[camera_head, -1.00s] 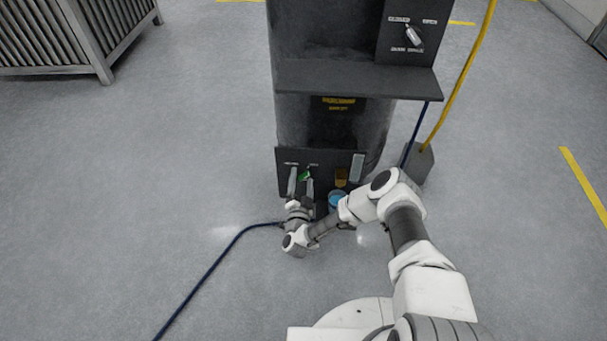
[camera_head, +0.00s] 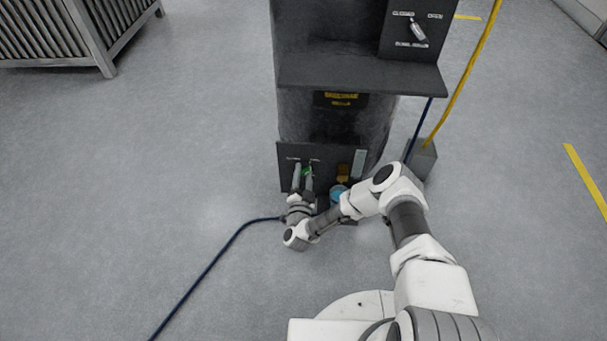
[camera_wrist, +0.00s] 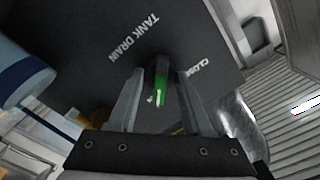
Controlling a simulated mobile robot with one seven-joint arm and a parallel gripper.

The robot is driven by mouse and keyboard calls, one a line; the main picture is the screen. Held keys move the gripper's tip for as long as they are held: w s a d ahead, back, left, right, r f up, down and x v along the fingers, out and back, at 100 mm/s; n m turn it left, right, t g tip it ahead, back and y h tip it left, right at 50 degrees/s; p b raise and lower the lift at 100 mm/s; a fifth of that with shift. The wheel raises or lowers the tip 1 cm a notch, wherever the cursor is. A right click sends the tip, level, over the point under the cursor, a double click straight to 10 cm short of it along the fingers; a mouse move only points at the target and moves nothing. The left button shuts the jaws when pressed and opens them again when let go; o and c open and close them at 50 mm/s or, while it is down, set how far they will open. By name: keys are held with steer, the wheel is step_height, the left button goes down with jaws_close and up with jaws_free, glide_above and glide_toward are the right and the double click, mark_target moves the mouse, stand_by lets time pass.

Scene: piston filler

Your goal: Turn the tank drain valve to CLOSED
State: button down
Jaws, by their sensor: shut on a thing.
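The tank drain valve's green handle (camera_head: 307,171) is on the dark lower panel (camera_head: 331,156) of the machine, low near the floor. In the wrist view the green handle (camera_wrist: 160,90) sits between my fingers, under the words TANK DRAIN. A second label at right, starting CLOS, is partly covered by a finger. My gripper (camera_head: 304,172) reaches the panel from the front, and it also shows in the wrist view (camera_wrist: 160,82). It is shut on the handle. The fingers hide part of the handle and panel, so its exact setting is hard to tell.
A shelf (camera_head: 360,72) juts out above the panel. A switch (camera_head: 418,32) sits on an upper panel. A blue container (camera_head: 338,192) is right of my gripper. A blue hose (camera_head: 213,263) crosses the floor at left. A yellow cable (camera_head: 463,75) runs down at right.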

steer(key=shift+n, duration=0.3)
steer(key=n+p, duration=0.1)
steer(key=n, duration=0.1)
steer(key=shift+a+r+n, duration=0.1)
steer(key=shift+r+n, duration=0.05)
steer(key=shift+n, duration=0.15)
steer(key=n+p, duration=0.1)
steer(key=n, duration=0.4)
steer(key=shift+w+n+p, duration=0.1)
steer(key=shift+n+p, duration=0.2)
steer(key=shift+p, duration=0.05)
steer(key=n, duration=0.5)
steer(key=shift+n+b, duration=0.45)
steer(key=shift+n, duration=1.55)
steer(key=shift+c, duration=1.6)
jaws_free()
